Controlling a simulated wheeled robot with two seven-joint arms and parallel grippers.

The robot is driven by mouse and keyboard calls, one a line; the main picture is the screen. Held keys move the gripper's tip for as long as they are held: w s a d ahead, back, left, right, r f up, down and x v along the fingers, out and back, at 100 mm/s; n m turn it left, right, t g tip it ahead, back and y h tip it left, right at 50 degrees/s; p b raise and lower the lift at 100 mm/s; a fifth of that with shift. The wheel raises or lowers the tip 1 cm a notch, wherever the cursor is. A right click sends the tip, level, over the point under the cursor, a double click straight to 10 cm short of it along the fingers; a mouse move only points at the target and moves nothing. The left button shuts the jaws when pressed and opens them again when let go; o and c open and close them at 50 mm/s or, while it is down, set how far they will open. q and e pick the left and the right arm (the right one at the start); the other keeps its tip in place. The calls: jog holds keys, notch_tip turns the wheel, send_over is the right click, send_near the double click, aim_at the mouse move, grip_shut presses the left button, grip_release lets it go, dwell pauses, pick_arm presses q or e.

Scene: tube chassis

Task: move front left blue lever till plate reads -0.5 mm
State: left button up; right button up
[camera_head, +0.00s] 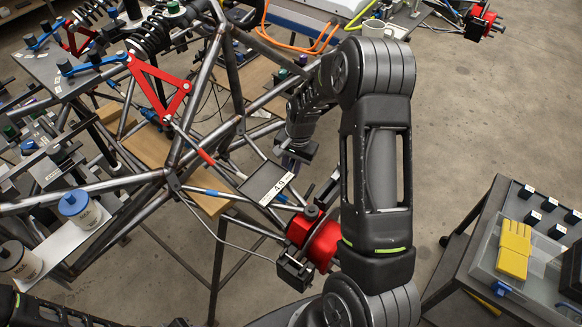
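A blue lever (94,63) with rounded ends sits on a grey board at the upper left, beside a red triangular arm. A second blue lever (46,38) lies farther back. I cannot tell which is the front left one. A dark plate (262,180) with a white strip hangs on the tube frame near the middle; its dark figures are too small to read surely. My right gripper (296,158) is above and just right of the plate, apart from both levers; its fingers are partly dark and their opening is unclear. My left gripper is not seen.
The steel tube chassis (222,137) fills the left and centre. A red hub (316,243) stands below the plate. White-labelled canisters (83,212) stand at the left. A cart (467,222) with a clear bin and yellow item is at the right. Bare floor lies between.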

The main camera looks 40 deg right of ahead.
grip_shut()
dwell(1.1)
